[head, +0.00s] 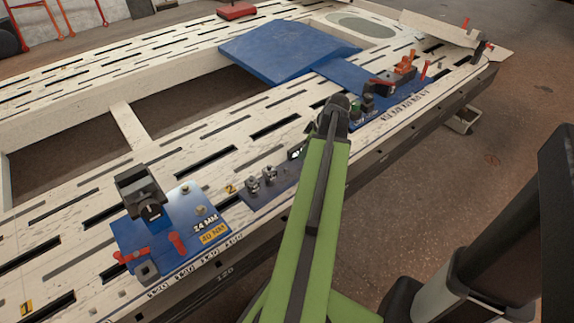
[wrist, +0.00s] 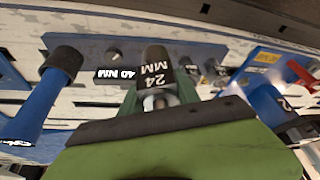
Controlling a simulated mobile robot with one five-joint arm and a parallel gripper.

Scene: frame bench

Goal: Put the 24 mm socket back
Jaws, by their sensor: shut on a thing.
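In the wrist view my gripper (wrist: 158,98) is shut on a dark socket, the 24 mm socket (wrist: 155,68), whose white lettering reads 24 MM. Behind it is a dark blue-grey socket rail (wrist: 85,45) with a small post (wrist: 114,56) and a label reading 40 with blurred letters. Smaller sockets (wrist: 190,70) stand beside the held one. I cannot tell whether the held socket touches the rail. In the head view the rail (head: 248,203) carries two sockets (head: 253,186); its far end and my gripper are hidden behind my green arm.
A blue plate (head: 125,235) at the front left carries a black block (head: 140,190), red clamps and a 24 MM label. Blue panels (head: 285,50) and a plate with fittings (head: 385,88) lie farther back. The slotted bench (head: 190,150) has large openings.

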